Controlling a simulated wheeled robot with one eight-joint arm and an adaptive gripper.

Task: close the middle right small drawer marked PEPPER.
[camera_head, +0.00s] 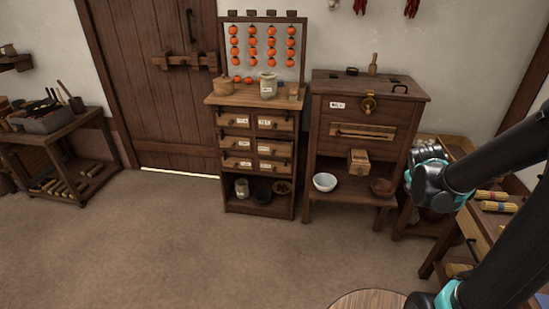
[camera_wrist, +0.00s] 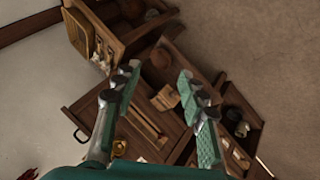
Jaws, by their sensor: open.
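The small-drawer cabinet (camera_head: 257,98) stands in the middle of the head view, with two columns of three labelled drawers. The middle right drawer (camera_head: 277,150) is in its right column; its label is too small to read, and I cannot tell how far it stands out. In the wrist view, part of this cabinet (camera_wrist: 238,155) shows tilted at the lower right, partly behind a finger. My gripper (camera_wrist: 158,73) is open and empty, with its two fingers apart. It is clear of the drawers. The head view shows my arm at the right, but not clearly the gripper.
A taller mill cabinet (camera_head: 326,131) stands just right of the drawers, with a protruding wooden box (camera_head: 359,160) and a white bowl (camera_head: 325,181) below. A jar (camera_head: 268,85) stands on the drawer cabinet. The floor (camera_head: 180,235) in front is clear. A round table top (camera_head: 368,300) is nearest.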

